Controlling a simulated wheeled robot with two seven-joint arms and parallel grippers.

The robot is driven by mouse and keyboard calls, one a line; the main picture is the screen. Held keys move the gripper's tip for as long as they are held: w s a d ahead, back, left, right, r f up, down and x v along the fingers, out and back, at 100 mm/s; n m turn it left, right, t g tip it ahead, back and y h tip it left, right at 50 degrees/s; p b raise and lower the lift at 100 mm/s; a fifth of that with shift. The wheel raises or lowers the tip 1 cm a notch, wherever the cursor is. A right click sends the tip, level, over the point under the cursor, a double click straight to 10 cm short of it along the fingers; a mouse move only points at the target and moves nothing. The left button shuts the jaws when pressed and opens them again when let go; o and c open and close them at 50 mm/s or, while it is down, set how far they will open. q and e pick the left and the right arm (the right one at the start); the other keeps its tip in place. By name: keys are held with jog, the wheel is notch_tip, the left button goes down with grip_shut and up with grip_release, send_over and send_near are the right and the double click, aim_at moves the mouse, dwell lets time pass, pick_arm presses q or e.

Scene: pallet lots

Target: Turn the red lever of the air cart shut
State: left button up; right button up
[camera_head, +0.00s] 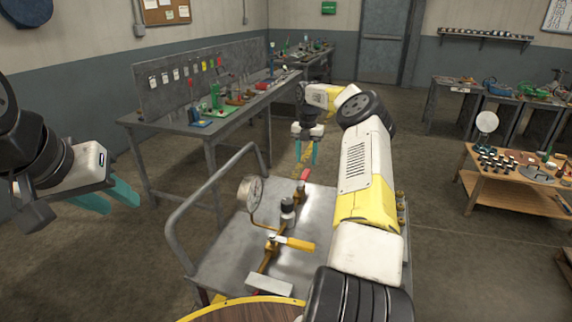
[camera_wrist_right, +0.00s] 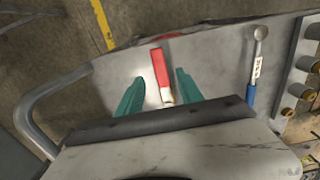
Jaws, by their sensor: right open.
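The air cart (camera_head: 225,262) stands in front of me with a grey metal top. Its red lever (camera_head: 306,174) sits toward the far side of the top; in the right wrist view the red lever (camera_wrist_right: 160,68) lies between the fingertips, with a gap on both sides. My right gripper (camera_head: 306,162) is open above the far part of the cart, fingers pointing down; it also shows in the right wrist view (camera_wrist_right: 160,76). My left gripper (camera_head: 123,208) is open and empty, left of the cart and away from it.
A yellow lever (camera_head: 298,244) and a pressure gauge (camera_head: 250,190) stand on the cart, nearer than the red lever. A bent rail (camera_head: 205,190) rises along its left side. A blue-handled tool (camera_wrist_right: 254,80) lies right of the red lever. A workbench (camera_head: 190,128) stands behind left.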

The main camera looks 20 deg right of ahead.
aim_at(306, 173)
notch_tip(306, 173, down, 6)
grip_shut()
dwell(0.5)
dwell(1.1)
